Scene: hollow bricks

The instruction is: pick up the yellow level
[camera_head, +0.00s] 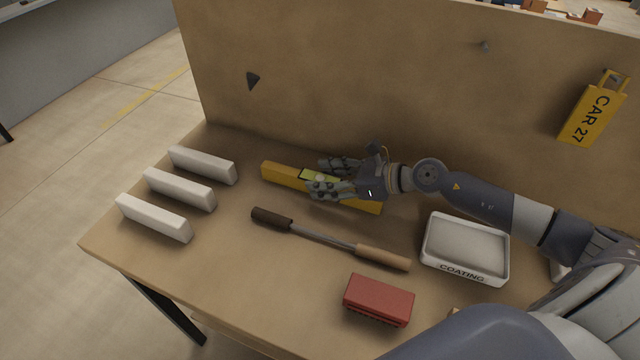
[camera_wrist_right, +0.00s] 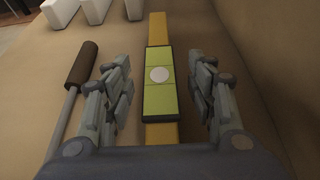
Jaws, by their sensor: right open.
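The yellow level (camera_head: 283,174) lies flat on the table near the back board. It is a long yellow bar with a green middle part bearing a white round spot, and it also shows in the right wrist view (camera_wrist_right: 159,100). My right gripper (camera_head: 322,176) is over the middle of the level. In the right wrist view the open fingers (camera_wrist_right: 160,95) stand on either side of the green part, with a gap on both sides. Part of the level is hidden behind the gripper in the head view. My left gripper is not in view.
A tool with a dark grip and wooden handle (camera_head: 325,239) lies in front of the level. Three white blocks (camera_head: 179,188) lie at the left. A red brick (camera_head: 379,300) and a white COATING tray (camera_head: 427,254) are nearer. The upright board (camera_head: 330,80) closes the back.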

